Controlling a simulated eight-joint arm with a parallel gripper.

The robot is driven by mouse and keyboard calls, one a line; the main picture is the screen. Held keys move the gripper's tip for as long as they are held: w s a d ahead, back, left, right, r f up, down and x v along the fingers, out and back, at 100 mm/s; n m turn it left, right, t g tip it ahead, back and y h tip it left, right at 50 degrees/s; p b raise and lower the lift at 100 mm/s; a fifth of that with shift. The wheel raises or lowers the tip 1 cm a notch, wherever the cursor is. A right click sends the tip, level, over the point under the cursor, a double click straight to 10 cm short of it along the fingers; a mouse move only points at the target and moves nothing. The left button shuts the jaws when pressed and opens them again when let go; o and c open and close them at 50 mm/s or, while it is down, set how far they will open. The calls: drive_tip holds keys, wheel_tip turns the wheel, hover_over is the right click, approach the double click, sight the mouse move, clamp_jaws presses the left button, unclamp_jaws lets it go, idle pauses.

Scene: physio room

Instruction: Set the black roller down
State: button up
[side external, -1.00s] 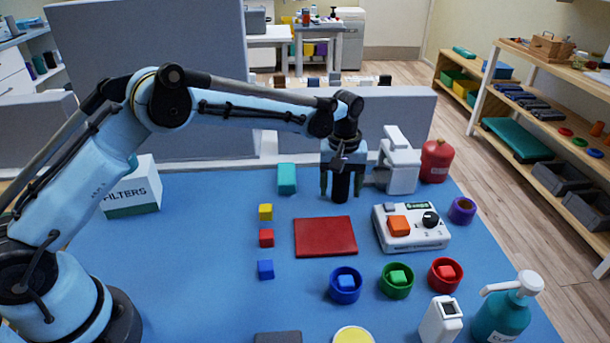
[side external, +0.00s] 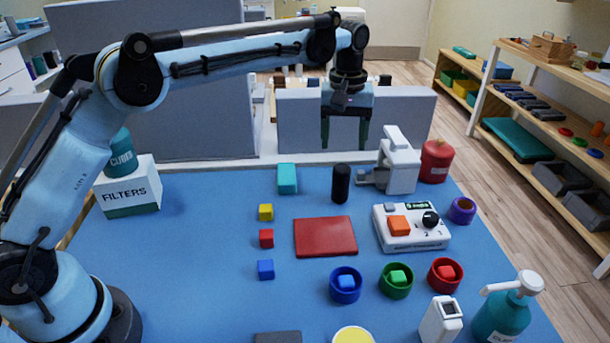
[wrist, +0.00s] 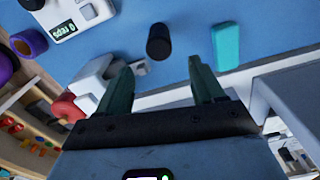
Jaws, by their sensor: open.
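The black roller (side external: 341,184) stands upright on the blue table mat, behind the red pad and left of the white clamp-like device. It also shows in the wrist view (wrist: 158,44), apart from my fingers. My gripper (side external: 346,142) is open and empty, raised well above and behind the roller in the side view. Its two green fingers also show in the wrist view (wrist: 160,82), spread wide with nothing between them.
A teal block (side external: 287,178) stands left of the roller, and the white clamp-like device (side external: 401,165) stands close on its right. A red pad (side external: 325,237) and a white control box (side external: 411,228) lie in front. A grey partition (side external: 300,125) stands behind the table.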

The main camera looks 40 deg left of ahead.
drive_tip(key=s+a+r+m+t, duration=0.2)
drive_tip(key=s+a+r, duration=0.1)
drive_tip(key=s, duration=0.2)
drive_tip(key=s+a+r+m+t, duration=0.1)
drive_tip(key=s+a+r, duration=0.1)
drive_tip(key=s+r, duration=0.25)
drive_tip(key=s+a+f+m+t, duration=0.1)
drive_tip(key=s+f+m+t, duration=0.1)
drive_tip(key=s, duration=0.5)
drive_tip(key=s+a+f+m+t, duration=0.2)
drive_tip(key=s+f, duration=0.3)
drive_tip(key=s, duration=0.3)
drive_tip(key=shift+a+f, duration=0.15)
drive_tip(key=shift+a, duration=0.15)
